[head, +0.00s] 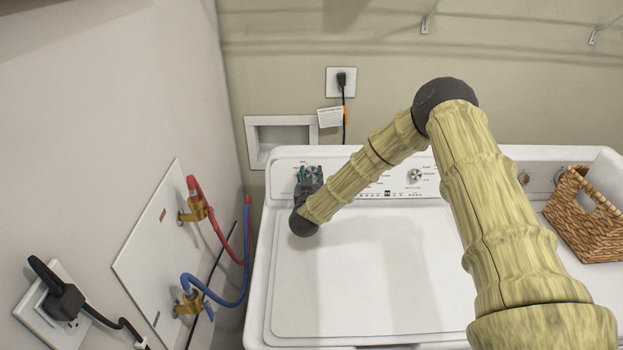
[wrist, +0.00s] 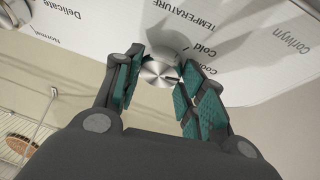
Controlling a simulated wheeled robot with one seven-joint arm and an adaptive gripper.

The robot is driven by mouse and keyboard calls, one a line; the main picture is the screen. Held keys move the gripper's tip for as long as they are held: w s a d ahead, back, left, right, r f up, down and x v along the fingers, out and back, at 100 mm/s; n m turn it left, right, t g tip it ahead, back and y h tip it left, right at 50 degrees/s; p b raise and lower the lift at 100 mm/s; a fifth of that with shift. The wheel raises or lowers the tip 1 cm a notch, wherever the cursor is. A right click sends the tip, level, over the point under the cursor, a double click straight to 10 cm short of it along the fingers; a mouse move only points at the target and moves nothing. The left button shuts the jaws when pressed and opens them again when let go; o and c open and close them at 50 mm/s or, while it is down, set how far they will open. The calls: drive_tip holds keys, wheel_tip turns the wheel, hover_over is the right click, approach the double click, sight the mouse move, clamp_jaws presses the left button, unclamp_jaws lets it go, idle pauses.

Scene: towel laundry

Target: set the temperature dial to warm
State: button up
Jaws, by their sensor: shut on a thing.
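The temperature dial (wrist: 158,74) is a round silver knob on the washer's white control panel. In the wrist view it sits between my gripper's two teal-padded fingers, below the printed words TEMPERATURE, Cold and a partly covered "Coo…" label. A small dark mark shows at the knob's right edge, toward those labels; the exact setting cannot be told, and no Warm label is readable. My gripper (head: 309,177) is shut on the dial at the panel's left end. In the head view it hides most of the knob.
Another silver knob (head: 414,175) is on the panel to the right, with more knobs beyond it. A wicker basket (head: 585,222) stands at the far right. The washer lid (head: 380,290) is bare. Red and blue hoses (head: 240,225) hang at the left wall.

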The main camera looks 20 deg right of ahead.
drive_tip(key=m+g+h+b, duration=0.1)
drive_tip(key=m+b, duration=0.2)
drive_tip(key=shift+w+f+m+b, duration=0.1)
drive_tip(key=shift+f+m+b, duration=0.05)
drive_tip(key=shift+m+b, duration=0.25)
drive_tip(key=m+b, duration=0.1)
drive_tip(key=m+g+h+b, duration=0.1)
drive_tip(key=m, duration=0.1)
drive_tip(key=m+g+b, duration=0.1)
drive_tip(key=m, duration=0.1)
drive_tip(key=shift+r+h+b, duration=0.25)
drive_tip(key=shift+h+b, duration=0.1)
drive_tip(key=shift+h, duration=0.05)
drive_tip(key=shift+r+m, duration=0.1)
drive_tip(key=shift+m, duration=0.2)
drive_tip(key=o, duration=1)
drive_tip(key=shift+a, duration=0.2)
drive_tip(key=v, duration=1.1)
drive_tip(key=shift+s+a+r, duration=0.1)
drive_tip(key=shift+s+a, duration=0.1)
drive_tip(key=shift+s, duration=0.15)
